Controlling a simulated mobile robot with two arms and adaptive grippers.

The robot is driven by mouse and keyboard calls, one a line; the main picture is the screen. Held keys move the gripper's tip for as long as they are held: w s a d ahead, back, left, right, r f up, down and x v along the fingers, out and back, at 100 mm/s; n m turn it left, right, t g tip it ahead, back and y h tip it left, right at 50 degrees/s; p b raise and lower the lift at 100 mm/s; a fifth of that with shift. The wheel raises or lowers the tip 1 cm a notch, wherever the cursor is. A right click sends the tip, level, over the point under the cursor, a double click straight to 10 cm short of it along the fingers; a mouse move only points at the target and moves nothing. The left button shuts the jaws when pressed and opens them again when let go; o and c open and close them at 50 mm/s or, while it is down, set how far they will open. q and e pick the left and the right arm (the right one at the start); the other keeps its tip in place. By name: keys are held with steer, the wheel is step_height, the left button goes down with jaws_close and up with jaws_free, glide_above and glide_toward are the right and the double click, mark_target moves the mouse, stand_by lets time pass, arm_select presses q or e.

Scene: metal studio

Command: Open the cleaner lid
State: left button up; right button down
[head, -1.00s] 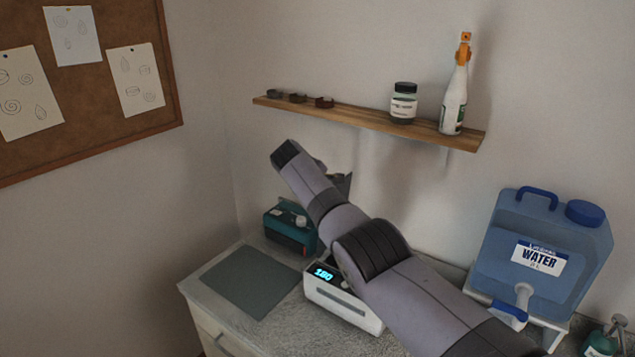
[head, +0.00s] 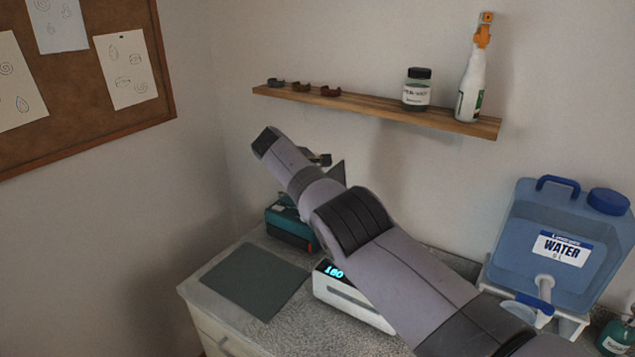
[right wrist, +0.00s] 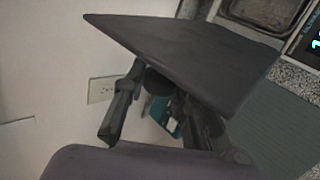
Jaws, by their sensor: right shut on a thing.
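The cleaner (head: 350,305) is a white box with a lit "180" display on the counter, partly hidden behind my right arm in the head view. In the right wrist view its steel tank (right wrist: 262,12) shows uncovered at the top right. The lid (right wrist: 185,55) is a dark flat plate, held tilted and clear of the tank by my right gripper (right wrist: 155,82), which is shut on it. In the head view a dark corner of the lid (head: 337,173) shows behind my right wrist. The right fingertips are hidden there. My left gripper is not in view.
A grey mat (head: 252,282) lies bare left of the cleaner. A teal device (head: 290,225) stands behind the mat. A blue water container (head: 565,225) stands at the right. A wooden shelf (head: 380,108) with a jar (head: 417,92) and spray bottle (head: 471,90) hangs above.

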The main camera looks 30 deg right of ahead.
steer(key=c, duration=1.3)
jaws_free()
steer(key=shift+s+d, duration=0.15)
steer(key=shift+d, duration=0.05)
steer(key=shift+a, duration=0.1)
steer(key=shift+v, duration=0.8)
steer(key=v, duration=1)
steer(key=shift+a+r, duration=0.15)
